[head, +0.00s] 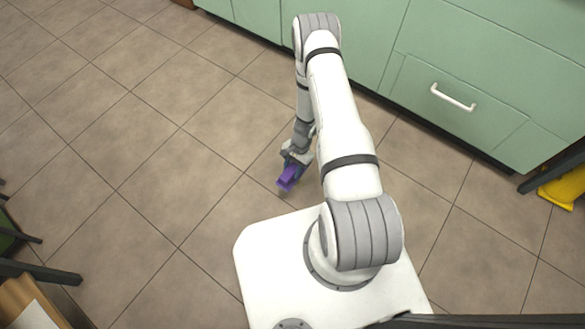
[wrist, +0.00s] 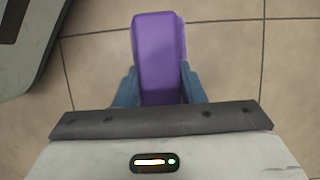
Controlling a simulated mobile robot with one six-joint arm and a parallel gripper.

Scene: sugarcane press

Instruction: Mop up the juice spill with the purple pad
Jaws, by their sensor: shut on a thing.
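My gripper (head: 292,162) is shut on the purple pad (head: 289,177), low over the tiled floor in front of my white base. In the wrist view the purple pad (wrist: 159,55) sits between the two blue-grey fingers of my gripper (wrist: 160,83) and sticks out beyond them. I cannot tell whether the pad touches the floor. No juice spill can be made out in either view; part of the floor is hidden by my arm and base.
Green cabinets (head: 445,75) with a white drawer handle (head: 453,97) run along the back. A yellow object (head: 563,190) stands at the right edge. Dark legs (head: 40,272) and a wooden item (head: 28,302) are at lower left. The tiled floor (head: 130,130) at left is open.

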